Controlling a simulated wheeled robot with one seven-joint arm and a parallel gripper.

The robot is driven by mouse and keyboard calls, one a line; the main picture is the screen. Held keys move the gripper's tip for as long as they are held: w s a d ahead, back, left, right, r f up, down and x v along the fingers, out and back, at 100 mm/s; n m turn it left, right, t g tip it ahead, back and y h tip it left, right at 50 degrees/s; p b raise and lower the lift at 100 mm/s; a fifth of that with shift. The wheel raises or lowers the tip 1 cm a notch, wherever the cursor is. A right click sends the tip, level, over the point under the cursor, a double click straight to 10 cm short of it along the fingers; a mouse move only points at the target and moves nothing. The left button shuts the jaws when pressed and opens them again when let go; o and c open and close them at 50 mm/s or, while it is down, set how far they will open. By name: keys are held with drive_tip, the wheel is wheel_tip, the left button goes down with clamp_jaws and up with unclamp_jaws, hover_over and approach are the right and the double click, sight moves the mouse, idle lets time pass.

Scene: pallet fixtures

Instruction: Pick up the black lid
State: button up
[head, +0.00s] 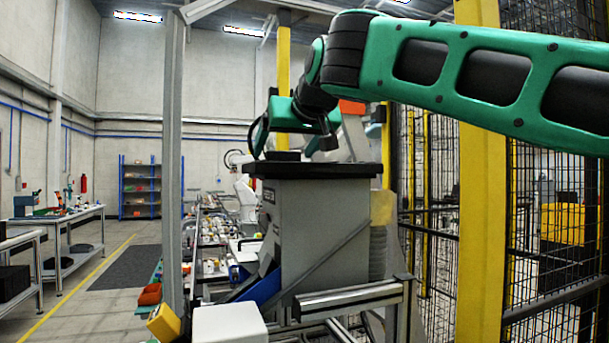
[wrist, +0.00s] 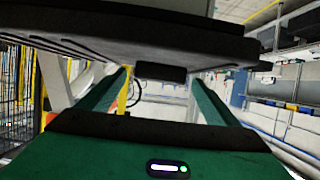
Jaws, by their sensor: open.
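The black lid (head: 283,155) appears as a small, flat dark piece on the black top slab (head: 315,171) of a grey machine (head: 318,225). In the wrist view the lid (wrist: 160,73) is a small black block against the slab (wrist: 145,37), which fills the top of that view. My gripper (head: 297,138) is at the machine's top, close above the slab. In the wrist view my gripper (wrist: 160,80) is open, with its two green fingers either side of the lid. I see gaps between lid and fingers. Exact depth is hard to tell.
A yellow post (head: 481,190) and black mesh fence stand to the right of the machine. A grey metal post (head: 173,160) stands to its left. A metal frame rail (head: 345,299) is in front.

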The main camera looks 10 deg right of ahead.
drive_tip(key=x, duration=0.2)
drive_tip(key=shift+w, duration=0.25)
drive_tip(key=shift+c, duration=0.3)
